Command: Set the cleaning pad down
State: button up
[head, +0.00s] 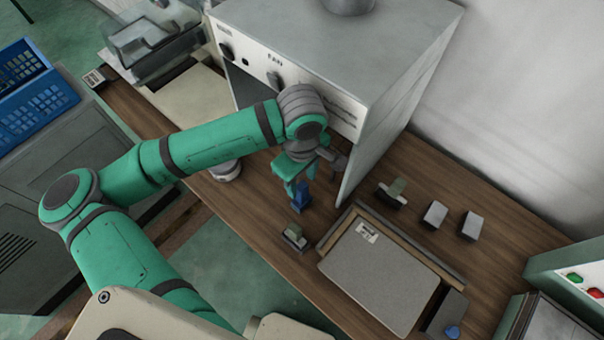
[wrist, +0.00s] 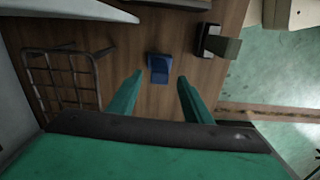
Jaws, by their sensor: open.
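The cleaning pad appears to be the small blue block on the wooden worktop, seen in the head view (head: 301,198) and in the wrist view (wrist: 158,64). My gripper (head: 300,180) is over it, pointing down. In the wrist view my gripper (wrist: 160,80) has its two green fingers spread apart, one on each side of the pad, with visible gaps. The pad seems to rest on the wood, with nothing closed on it. The exact height of the fingertips above the worktop cannot be told.
A grey fan cabinet (head: 345,45) stands close behind my gripper. A small dark holder with a greenish block (head: 294,236) is near the front edge. A large grey panel (head: 380,278) lies to the right. A wire rack (wrist: 62,80) shows at left in the wrist view.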

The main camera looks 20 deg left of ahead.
aim_at(302, 193)
notch_tip(302, 193, down, 8)
jog(key=shift+f, duration=0.15)
dwell(0.3)
jog(key=shift+a, duration=0.1)
grip_shut()
